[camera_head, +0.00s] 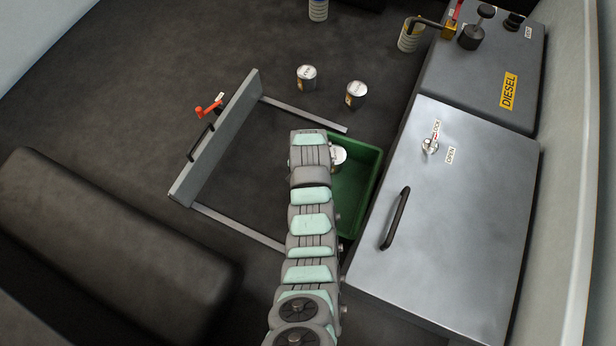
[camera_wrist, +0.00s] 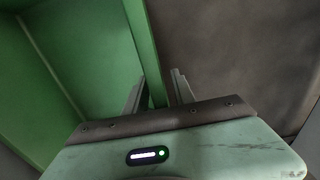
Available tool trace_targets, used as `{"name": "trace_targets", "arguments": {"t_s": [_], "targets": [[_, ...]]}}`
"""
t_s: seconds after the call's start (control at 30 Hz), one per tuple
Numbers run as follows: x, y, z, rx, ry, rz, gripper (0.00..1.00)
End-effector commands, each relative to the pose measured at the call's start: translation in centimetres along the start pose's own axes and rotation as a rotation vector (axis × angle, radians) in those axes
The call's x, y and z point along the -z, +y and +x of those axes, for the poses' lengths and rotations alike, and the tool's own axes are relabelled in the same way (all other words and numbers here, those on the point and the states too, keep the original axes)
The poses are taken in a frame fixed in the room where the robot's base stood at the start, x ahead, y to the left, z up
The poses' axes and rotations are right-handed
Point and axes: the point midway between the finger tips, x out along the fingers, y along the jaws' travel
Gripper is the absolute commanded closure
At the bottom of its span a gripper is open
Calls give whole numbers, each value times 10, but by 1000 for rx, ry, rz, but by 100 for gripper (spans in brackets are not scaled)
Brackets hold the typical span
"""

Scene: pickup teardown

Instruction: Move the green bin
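The green bin (camera_head: 362,195) stands on the dark floor between the grey drawer frame and the metal cabinet. My arm covers the bin's left side in the head view, and my gripper's fingers are hidden there. In the wrist view, my gripper (camera_wrist: 158,88) straddles one wall of the green bin (camera_wrist: 75,50), one finger inside and one outside. A narrow gap shows between the wall and the right finger, so the fingers look open around it. The lower ends are hard to make out.
The drawer front (camera_head: 215,140), with rails reaching toward the bin, lies to the left. The metal cabinet (camera_head: 445,220) is close on the right. A black padded bench (camera_head: 105,245) is at lower left. The floor at upper left is clear.

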Motion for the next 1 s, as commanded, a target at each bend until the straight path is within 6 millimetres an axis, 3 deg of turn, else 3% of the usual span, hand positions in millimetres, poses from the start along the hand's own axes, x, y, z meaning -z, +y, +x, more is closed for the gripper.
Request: {"name": "trace_targets", "arguments": {"t_s": [0.17, 0.33, 0.73, 1.0], "targets": [[1, 0, -6, 1, 3, 0, 69], [2, 0, -23, 2, 5, 0, 69], [0, 0, -98, 0, 2, 0, 69], [0, 0, -109, -1, 0, 0, 69]]}}
